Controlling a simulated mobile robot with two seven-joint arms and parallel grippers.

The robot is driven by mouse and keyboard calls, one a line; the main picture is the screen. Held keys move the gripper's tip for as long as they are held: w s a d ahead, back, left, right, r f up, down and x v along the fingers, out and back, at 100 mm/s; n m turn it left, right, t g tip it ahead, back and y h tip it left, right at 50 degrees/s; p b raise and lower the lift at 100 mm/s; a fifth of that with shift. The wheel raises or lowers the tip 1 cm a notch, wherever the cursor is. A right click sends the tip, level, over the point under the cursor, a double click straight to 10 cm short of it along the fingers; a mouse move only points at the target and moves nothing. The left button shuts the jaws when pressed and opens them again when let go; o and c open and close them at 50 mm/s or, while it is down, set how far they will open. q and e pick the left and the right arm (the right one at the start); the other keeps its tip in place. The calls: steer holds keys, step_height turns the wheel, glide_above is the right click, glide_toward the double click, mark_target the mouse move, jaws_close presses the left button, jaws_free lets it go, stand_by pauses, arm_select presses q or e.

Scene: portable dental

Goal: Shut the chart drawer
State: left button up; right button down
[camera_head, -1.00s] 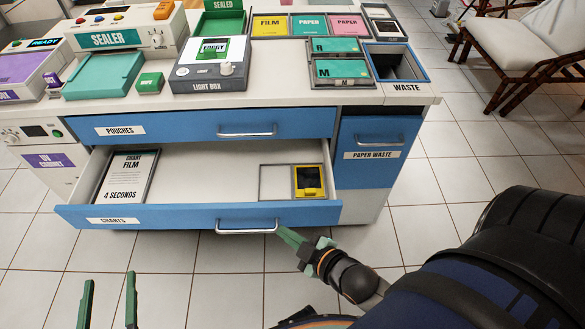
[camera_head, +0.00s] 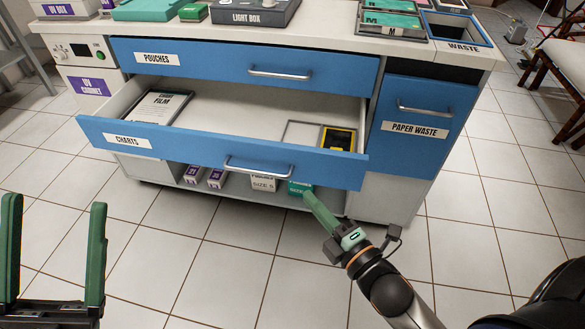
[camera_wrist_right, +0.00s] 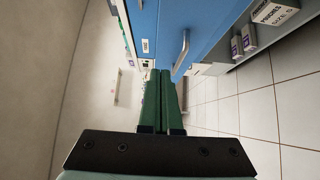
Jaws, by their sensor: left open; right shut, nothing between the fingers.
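The chart drawer (camera_head: 215,147), blue with a "CHARTS" label, is pulled out below the shut pouches drawer (camera_head: 180,62). Its silver handle (camera_head: 258,166) is on the front, right of the middle. Inside lie a film chart (camera_head: 158,108) and a yellow-framed item (camera_head: 338,140). My right gripper (camera_head: 308,193) is shut and empty, its tips just below and right of the handle, in front of the drawer front; contact cannot be told. In the right wrist view its green fingers (camera_wrist_right: 161,75) are together beside the handle (camera_wrist_right: 181,52). My left gripper (camera_head: 55,215) is open and empty at the lower left.
A paper waste bin front (camera_head: 420,115) stands right of the drawers. Boxes, including a size-labelled one (camera_head: 263,183), sit on the low shelf beneath. The worktop carries a light box (camera_head: 255,10) and trays. The tiled floor in front is clear.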

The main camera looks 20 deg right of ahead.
steer(key=b, duration=0.2)
glide_toward(285, 151)
steer(key=w+a, duration=0.2)
steer(key=a, duration=0.1)
steer(key=w, duration=0.1)
steer(key=w+d, duration=0.1)
steer(key=w, duration=0.1)
steer(key=shift+w+d+f+b, duration=0.2)
steer(key=shift+w+d+b, duration=0.05)
steer(key=shift+b, duration=0.1)
arm_select(q)
step_height(285, 151, down, 3)
steer(key=shift+w+d+n, duration=0.1)
steer(key=shift+d+n, duration=0.05)
steer(key=shift+n, duration=0.15)
arm_select(e)
steer(key=shift+w+d, duration=0.1)
steer(key=shift+w, duration=0.05)
steer(key=shift+r, duration=0.1)
